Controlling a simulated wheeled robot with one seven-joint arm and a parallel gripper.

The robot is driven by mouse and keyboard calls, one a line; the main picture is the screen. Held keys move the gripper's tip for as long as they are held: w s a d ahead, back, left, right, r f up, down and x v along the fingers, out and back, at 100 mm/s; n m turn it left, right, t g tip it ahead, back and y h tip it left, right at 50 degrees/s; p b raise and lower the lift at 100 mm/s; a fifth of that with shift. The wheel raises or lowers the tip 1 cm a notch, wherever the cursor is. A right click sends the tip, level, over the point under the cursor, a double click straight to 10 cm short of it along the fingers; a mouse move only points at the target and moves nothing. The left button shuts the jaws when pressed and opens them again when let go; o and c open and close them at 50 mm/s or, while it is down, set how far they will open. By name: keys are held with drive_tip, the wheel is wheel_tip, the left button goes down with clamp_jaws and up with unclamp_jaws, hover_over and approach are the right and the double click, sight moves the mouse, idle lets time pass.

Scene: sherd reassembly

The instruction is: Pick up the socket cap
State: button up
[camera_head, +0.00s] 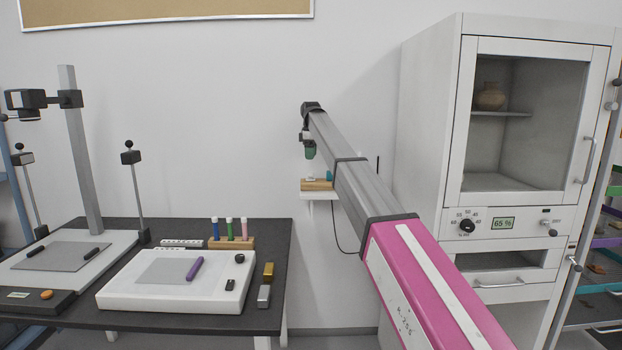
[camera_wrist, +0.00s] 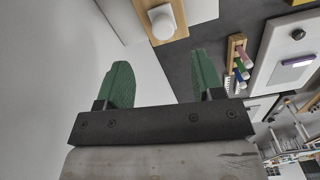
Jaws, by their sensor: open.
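My gripper (camera_wrist: 163,70) is open, with its two green fingers apart and nothing between them. In the head view my gripper (camera_head: 309,148) hangs at the end of the arm, above a small wall shelf. A white rounded piece (camera_wrist: 166,20), which may be the socket cap, sits on a wooden block (camera_wrist: 148,8) in the wrist view. It lies beyond the fingertips, roughly in line with the gap between them. In the head view the wooden block (camera_head: 316,186) is on the shelf; the white piece is hard to make out there.
A dark table (camera_head: 268,233) at left carries a white light box (camera_head: 120,292), a rack of colored tubes (camera_head: 238,243) and a copy stand (camera_head: 82,160). A white cabinet (camera_head: 430,130) stands at right. A dark cable hangs beside the shelf. The wall is bare around my gripper.

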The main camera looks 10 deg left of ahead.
sight(310, 173)
drive_tip(key=f, duration=0.9)
drive_tip(key=shift+s, duration=0.25)
drive_tip(key=c, duration=1)
